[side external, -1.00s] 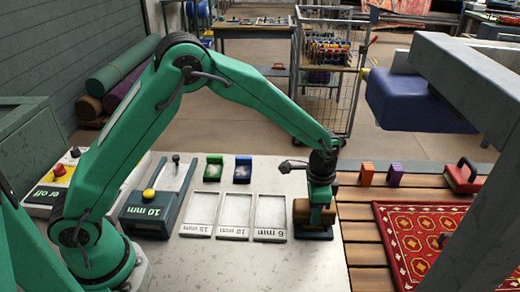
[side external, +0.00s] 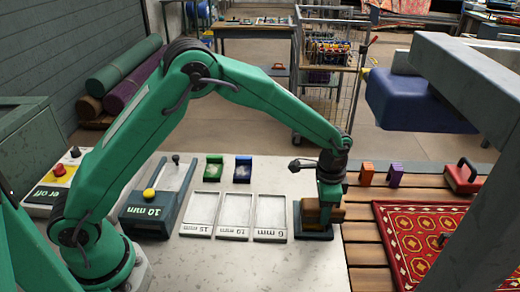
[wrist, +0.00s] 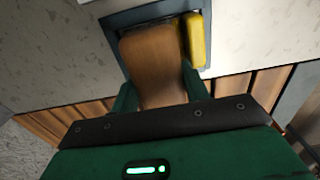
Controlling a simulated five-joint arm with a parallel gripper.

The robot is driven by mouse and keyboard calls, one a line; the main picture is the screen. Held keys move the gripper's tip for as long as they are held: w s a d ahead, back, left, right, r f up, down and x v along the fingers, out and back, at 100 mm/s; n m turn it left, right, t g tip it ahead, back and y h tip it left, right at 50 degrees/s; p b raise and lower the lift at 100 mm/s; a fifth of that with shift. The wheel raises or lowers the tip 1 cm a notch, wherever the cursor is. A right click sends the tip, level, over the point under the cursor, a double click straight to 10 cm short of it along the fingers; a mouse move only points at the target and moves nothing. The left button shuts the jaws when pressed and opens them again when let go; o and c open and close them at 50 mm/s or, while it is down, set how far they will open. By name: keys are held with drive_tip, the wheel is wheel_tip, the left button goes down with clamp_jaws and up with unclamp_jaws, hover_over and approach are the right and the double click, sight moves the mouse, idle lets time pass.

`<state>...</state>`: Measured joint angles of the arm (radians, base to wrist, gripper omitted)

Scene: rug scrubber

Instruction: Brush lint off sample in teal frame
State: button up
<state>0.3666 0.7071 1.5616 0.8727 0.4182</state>
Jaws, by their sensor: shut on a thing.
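My gripper (side external: 328,212) is low over a dark tray (side external: 297,226) at the right end of the pale bench. It is shut on a brown wooden block (wrist: 153,62), likely the brush handle. In the wrist view the fingers (wrist: 160,92) flank the block, which is in or just over the tray; any bristles are hidden. A yellow piece (wrist: 194,40) lies beside it in the tray. At the bench's back, a small green frame (side external: 213,170) and a blue frame (side external: 243,169) each show whitish matter. I cannot tell whether the green one is the teal frame.
Several pale trays with mm labels (side external: 235,214) stand left of my gripper. A dark 10 mm box (side external: 155,205) with a yellow knob is farther left. Orange (side external: 367,174) and purple (side external: 396,176) blocks, a red-handled piece (side external: 463,177) and a red rug (side external: 425,235) are on the slats at right.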

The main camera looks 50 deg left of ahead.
drive_tip(key=shift+r, duration=2.95)
